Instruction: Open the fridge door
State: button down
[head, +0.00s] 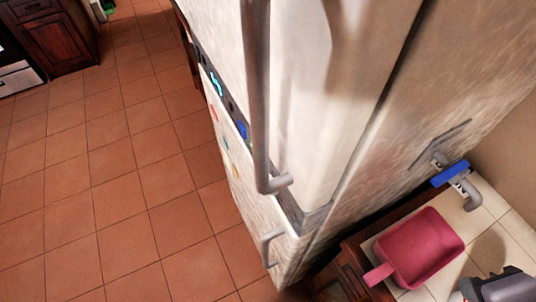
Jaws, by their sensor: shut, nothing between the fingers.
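The white, mottled fridge (390,130) fills the centre and right, seen steeply from above. Its upper fridge door (225,60) looks closed, with a thin dark seam between door and body. A long grey vertical handle (256,90) stands off the upper door and ends in a bracket low in the view. A lower door (240,195), below a dark gap, carries a short grey handle (269,247). I cannot make out my gripper in this view. Nothing is seen touching either handle.
A counter with pale tiles (405,292) right of the fridge holds a pink square pan (425,249). A blue bar on a grey piece (451,174) and a dark grey object (505,286) are nearby. Tiled floor (105,190) at left is clear. Dark cabinets (55,42) stand beyond.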

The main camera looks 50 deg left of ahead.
aim_at(280, 249)
jog(key=u, duration=2.4)
